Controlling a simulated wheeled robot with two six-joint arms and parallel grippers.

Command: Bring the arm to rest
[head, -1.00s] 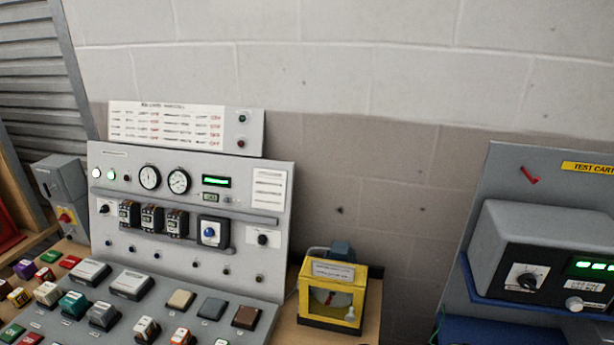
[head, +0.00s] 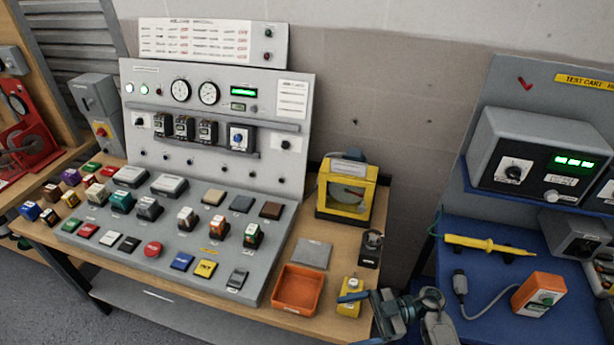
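My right gripper (head: 362,320) shows at the bottom edge in the head view, its arm coming in from the lower right. Its fingers point left and look spread apart, with nothing visible between them. One fingertip overlaps a small yellow block (head: 350,309) in the picture; I cannot tell whether they touch. My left gripper is not in view. The grey control panel (head: 262,105) stands upright on the wooden bench (head: 386,205), with gauges, a green display and a row of breakers.
A sloped desk with several coloured blocks fronts the panel. An orange tray (head: 298,290), a yellow-framed box (head: 347,190) and a small dark device (head: 371,248) are near my gripper. The blue test cart (head: 470,222) at right holds a yellow probe (head: 490,244) and an orange box (head: 538,294).

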